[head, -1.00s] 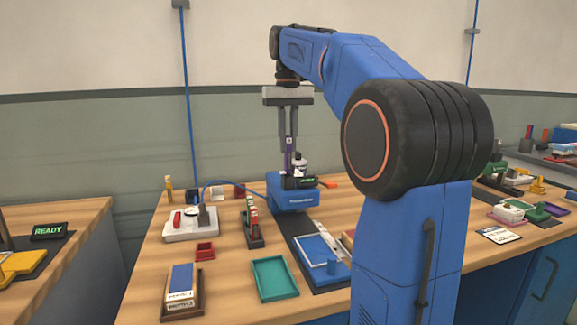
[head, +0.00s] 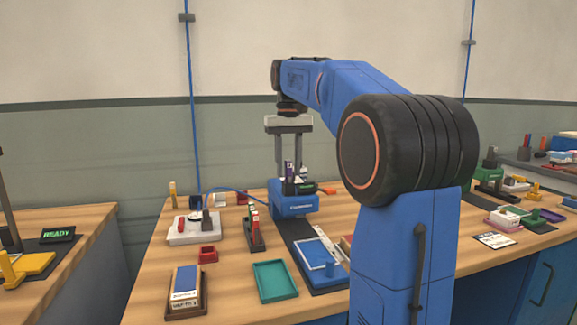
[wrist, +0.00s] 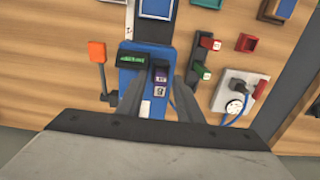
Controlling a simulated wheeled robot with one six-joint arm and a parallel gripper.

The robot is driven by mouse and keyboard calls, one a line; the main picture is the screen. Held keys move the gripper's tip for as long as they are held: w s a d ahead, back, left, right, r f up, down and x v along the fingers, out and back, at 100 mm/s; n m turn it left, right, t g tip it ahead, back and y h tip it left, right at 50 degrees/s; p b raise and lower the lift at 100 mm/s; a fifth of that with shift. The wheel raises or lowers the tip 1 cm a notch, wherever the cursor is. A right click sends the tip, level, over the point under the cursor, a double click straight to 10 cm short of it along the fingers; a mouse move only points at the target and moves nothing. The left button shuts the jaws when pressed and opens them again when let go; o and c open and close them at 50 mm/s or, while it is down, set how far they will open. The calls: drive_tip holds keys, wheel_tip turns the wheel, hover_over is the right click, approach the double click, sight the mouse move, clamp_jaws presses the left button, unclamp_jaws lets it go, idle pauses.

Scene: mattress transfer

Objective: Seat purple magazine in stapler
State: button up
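The purple magazine (head: 289,168) stands upright at the top of the blue stapler (head: 294,205). In the wrist view the purple magazine (wrist: 160,80) sits in the dark slot on the right side of the blue stapler (wrist: 145,105), beside a small green-lit display (wrist: 132,59). How deep it sits cannot be told. My gripper (head: 289,172) is open, with a finger on each side of the magazine and gaps between. In the wrist view my gripper (wrist: 160,84) shows its two fingers spread apart around it.
A rack (head: 254,240) with red and green magazines stands left of the stapler. An orange lever (wrist: 97,52) sticks out beside the stapler. A teal tray (head: 275,281), a small red box (head: 208,253) and a white device with a blue cable (head: 190,232) are nearby.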

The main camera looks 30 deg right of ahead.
wheel_tip(320, 180, up, 12)
drive_tip(key=shift+r, duration=0.15)
idle(0.7)
idle(0.5)
